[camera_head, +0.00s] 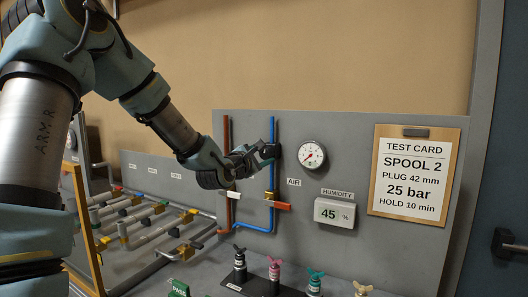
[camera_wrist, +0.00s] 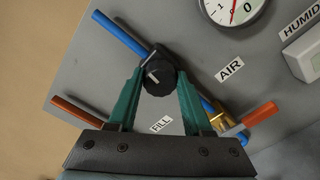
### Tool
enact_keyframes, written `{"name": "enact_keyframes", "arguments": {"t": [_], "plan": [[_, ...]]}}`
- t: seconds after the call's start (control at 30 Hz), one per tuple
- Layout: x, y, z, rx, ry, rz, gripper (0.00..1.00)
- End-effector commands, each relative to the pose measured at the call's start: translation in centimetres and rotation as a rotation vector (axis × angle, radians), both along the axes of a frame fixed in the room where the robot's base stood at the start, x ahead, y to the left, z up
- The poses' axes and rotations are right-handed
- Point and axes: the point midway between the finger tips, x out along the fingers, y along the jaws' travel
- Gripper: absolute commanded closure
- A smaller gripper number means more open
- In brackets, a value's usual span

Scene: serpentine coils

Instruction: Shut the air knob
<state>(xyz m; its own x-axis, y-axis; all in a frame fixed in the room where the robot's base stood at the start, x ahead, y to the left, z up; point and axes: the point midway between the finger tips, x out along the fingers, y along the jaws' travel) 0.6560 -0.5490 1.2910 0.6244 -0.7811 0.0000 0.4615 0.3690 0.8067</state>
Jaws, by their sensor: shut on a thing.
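The air knob (camera_wrist: 158,80) is a round black knob with a white mark, mounted on the blue pipe (camera_wrist: 120,36) in the wrist view. My gripper (camera_wrist: 160,74) has its two green fingers on either side of the knob, shut on it. In the head view my gripper (camera_head: 262,153) reaches the blue pipe (camera_head: 271,128) near its upper part, and the knob is mostly hidden behind the fingers there. The AIR label (camera_head: 294,182) is to the right of the pipe.
A gauge (camera_head: 311,155) and a humidity display (camera_head: 334,213) are on the grey panel to the right. An orange valve handle (camera_head: 281,206) sits below on the blue pipe, with a red pipe (camera_head: 226,150) to the left.

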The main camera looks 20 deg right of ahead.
Motion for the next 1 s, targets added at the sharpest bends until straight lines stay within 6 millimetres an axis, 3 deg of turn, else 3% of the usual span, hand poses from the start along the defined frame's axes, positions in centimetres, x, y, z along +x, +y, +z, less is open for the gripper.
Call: {"name": "enact_keyframes", "arguments": {"t": [0.33,0.87,0.9,1.0], "plan": [[0.06,0.07,-0.03,-0.09,0.114,0.002,1.0],[0.04,0.04,-0.06,-0.106,0.134,0.001,1.0],[0.03,0.04,-0.05,-0.106,0.134,0.001,0.49],[0.03,0.04,-0.05,-0.106,0.134,0.001,0.38]]}}
